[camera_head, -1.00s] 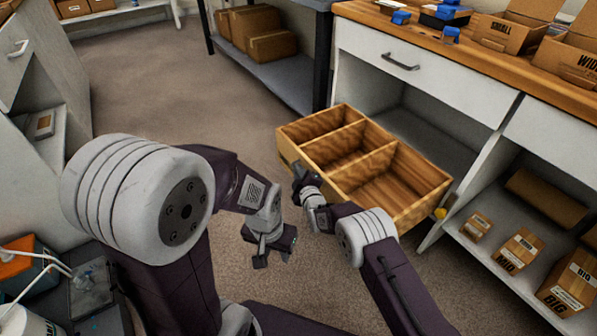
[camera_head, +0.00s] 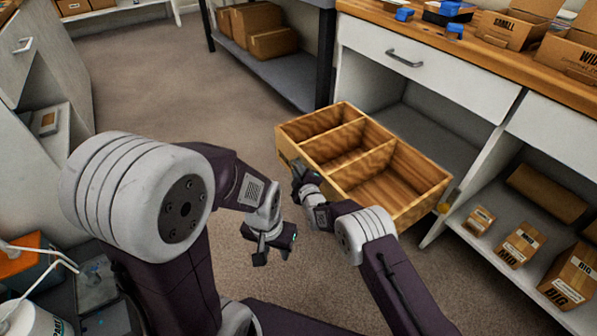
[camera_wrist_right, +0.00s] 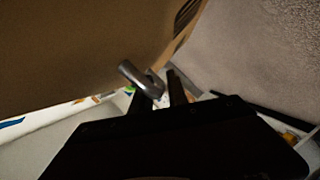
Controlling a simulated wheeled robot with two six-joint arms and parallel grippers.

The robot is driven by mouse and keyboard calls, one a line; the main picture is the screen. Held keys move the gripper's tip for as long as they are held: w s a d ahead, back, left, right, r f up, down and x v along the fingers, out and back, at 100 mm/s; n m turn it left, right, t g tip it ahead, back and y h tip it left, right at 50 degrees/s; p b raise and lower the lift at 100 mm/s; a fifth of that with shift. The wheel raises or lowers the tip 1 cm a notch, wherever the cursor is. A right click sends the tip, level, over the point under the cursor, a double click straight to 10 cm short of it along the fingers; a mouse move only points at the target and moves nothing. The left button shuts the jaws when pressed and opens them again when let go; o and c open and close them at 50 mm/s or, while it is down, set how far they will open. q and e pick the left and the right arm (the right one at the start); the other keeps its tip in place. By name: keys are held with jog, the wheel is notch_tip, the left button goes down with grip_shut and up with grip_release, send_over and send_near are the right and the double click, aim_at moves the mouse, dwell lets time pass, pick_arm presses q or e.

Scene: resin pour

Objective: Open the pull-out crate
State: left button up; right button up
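The pull-out crate (camera_head: 365,158) is a wooden box with three compartments, empty inside. It stands well out from the white cabinet's open bay, and its rear end is still at the bay. My right gripper (camera_head: 298,172) is at the crate's front face. In the right wrist view a grey metal handle (camera_wrist_right: 138,77) lies between the dark fingers (camera_wrist_right: 160,92), which look closed on it; the crate's brown front fills the upper left. My left gripper (camera_head: 273,256) hangs over the floor in front of the crate, open and empty.
The white drawer (camera_head: 415,68) above the bay is shut. Small cardboard boxes (camera_head: 519,245) stand on the shelf at right. A grey rack with boxes (camera_head: 270,42) is at the back. A white cabinet (camera_head: 35,75) stands at left. The carpet (camera_head: 160,85) between is clear.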

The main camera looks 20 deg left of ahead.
jog(key=b+v, duration=0.7)
jog(key=v, duration=0.2)
dwell(0.5)
dwell(0.4)
